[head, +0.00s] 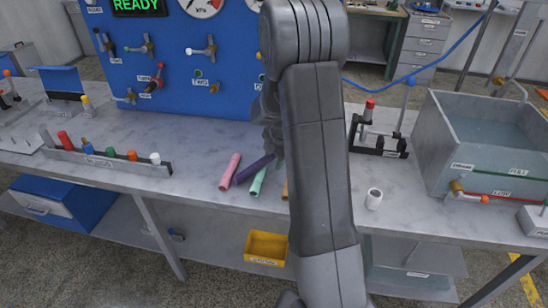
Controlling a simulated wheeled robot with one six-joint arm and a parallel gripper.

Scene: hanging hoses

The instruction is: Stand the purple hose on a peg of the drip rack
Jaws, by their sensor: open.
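The purple hose (254,168) lies slanted on the grey bench, between a pink hose (230,171) and a mint green hose (258,182). Its far right end runs in under my gripper (274,150). My gripper is open, just above or at that end; contact cannot be told, as my arm hides part of it. No rack can be surely read as the drip rack. A long grey holder (110,163) at the left bears several short coloured pieces. A grey plate (16,140) with an upright at its edge lies at the far left, cut off by the frame.
A blue panel (185,60) with valves and gauges stands behind. A black stand (380,140) with a red-topped piece, a white cup (374,199) and a water tank (470,150) are at the right. The bench between holder and hoses is clear.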

